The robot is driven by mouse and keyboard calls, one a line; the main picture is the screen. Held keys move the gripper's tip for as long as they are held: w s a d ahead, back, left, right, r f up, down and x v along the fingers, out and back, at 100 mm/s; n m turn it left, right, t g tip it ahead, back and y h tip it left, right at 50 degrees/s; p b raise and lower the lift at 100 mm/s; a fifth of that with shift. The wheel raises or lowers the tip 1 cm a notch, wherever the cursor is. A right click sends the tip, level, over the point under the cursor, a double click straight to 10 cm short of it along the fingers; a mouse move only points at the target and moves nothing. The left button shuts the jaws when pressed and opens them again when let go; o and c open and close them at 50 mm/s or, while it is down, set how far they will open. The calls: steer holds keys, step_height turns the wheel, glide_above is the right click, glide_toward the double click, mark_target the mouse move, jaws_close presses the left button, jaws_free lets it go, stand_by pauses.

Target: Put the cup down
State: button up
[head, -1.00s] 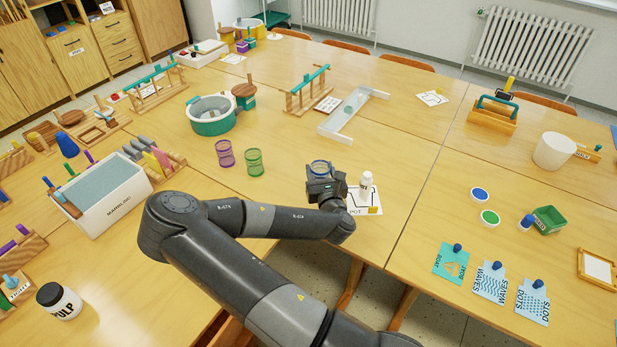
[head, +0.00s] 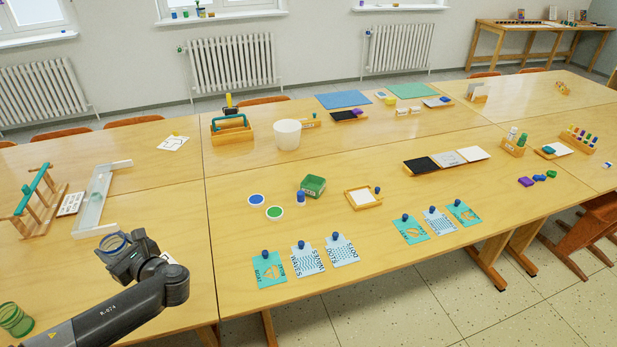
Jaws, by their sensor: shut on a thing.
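My gripper (head: 122,254) is at the lower left of the head view, above the left table. It is shut on a blue cup (head: 113,240); only the cup's round blue rim shows clearly, and the gripper hides most of the rest. The cup's rim faces up. A green mesh cup (head: 15,320) stands on the table at the lower left edge, apart from my gripper.
A blue disc (head: 256,200) and a green disc (head: 274,213) lie right of my gripper, near a green box (head: 313,186). Several printed cards with blue knobs line the front edge. A white tub (head: 287,134) stands farther back. A white-framed tray (head: 98,200) lies behind my gripper.

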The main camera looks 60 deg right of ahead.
steer(key=shift+d+r, duration=0.2)
steer(key=shift+r, duration=1)
steer(key=s+d+m+g+h, duration=0.2)
steer(key=s+d+m+h, duration=0.15)
steer(key=d, duration=0.45)
steer(key=s+d+m+g+h, duration=0.25)
steer(key=d+h, duration=0.25)
steer(key=d, duration=0.3)
steer(key=s+d+m+g+h, duration=0.2)
steer(key=s+d+m+h, duration=0.25)
steer(key=d, duration=0.25)
steer(key=s+d+m+g+h, duration=0.45)
steer(key=s+d+g, duration=0.35)
steer(key=s+d, duration=0.35)
steer(key=shift+m+g, duration=0.35)
steer(key=shift+m, duration=0.15)
steer(key=shift+w+a+f, duration=0.7)
steer(key=shift+w+f, duration=1.05)
steer(key=shift+f, duration=0.95)
steer(key=shift+w+a+f, duration=0.75)
steer(key=shift+w+f, duration=0.95)
steer(key=shift+f, duration=1.05)
steer(key=shift+w+a+f, duration=0.7)
steer(key=shift+w+f, duration=1.05)
steer(key=shift+f, duration=0.95)
steer(key=shift+f, duration=0.1)
